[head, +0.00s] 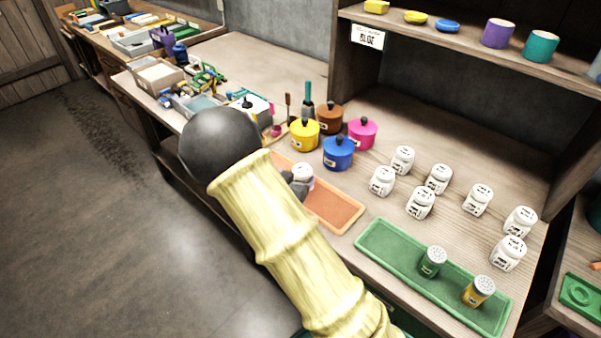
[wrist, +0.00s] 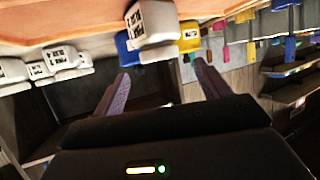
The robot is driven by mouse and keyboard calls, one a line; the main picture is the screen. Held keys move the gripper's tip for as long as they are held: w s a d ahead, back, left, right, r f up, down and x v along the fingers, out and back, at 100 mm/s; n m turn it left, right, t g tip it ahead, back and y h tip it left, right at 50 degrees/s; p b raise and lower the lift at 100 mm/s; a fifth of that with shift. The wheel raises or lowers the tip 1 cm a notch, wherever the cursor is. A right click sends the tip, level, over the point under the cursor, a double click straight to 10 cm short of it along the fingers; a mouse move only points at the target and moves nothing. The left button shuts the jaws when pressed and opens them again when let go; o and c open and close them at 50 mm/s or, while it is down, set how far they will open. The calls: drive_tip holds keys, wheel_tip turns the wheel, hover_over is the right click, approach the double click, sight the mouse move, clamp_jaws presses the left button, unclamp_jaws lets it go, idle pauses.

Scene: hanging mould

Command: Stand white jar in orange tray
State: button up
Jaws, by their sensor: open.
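A white jar (head: 302,172) with a dark label stands in the orange tray (head: 335,210), partly hidden behind my gripper in the head view. In the wrist view, which is upside down, the jar (wrist: 155,25) looks upright, with its base against the orange tray floor (wrist: 60,20). My gripper (head: 294,185) is beside the jar at the tray. In the wrist view my gripper (wrist: 162,68) is open, its two dark fingers apart and nothing between them. The jar is just beyond the fingertips, apart from them. My arm hides the tray's left part.
Several more white jars (head: 420,203) stand on the tabletop to the right. A green tray (head: 385,243) with two shakers lies in front of them. Blue (head: 338,154), yellow (head: 304,135), brown (head: 330,117) and pink (head: 363,133) pots stand behind the orange tray. A shelf hangs above.

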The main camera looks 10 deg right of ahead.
drive_tip(key=v, duration=0.3)
drive_tip(key=shift+s+a+r, duration=0.1)
drive_tip(key=shift+s+a, duration=0.05)
drive_tip(key=shift+s, duration=0.05)
idle(0.4)
drive_tip(key=s+d+r+n+g+y, duration=0.1)
drive_tip(key=s+r+n+g+y, duration=0.1)
drive_tip(key=s, duration=0.5)
drive_tip(key=s+d+r+n+g+y, duration=0.1)
drive_tip(key=s+d+n+g+y, duration=0.1)
drive_tip(key=s+g, duration=0.2)
drive_tip(key=s+d+r+n+g+y, duration=0.2)
drive_tip(key=s+y, duration=0.1)
drive_tip(key=s, duration=0.7)
drive_tip(key=shift+s+r+g, duration=0.15)
drive_tip(key=shift+r+g, duration=0.2)
drive_tip(key=shift+g, duration=0.05)
drive_tip(key=shift+d, duration=0.1)
idle(0.5)
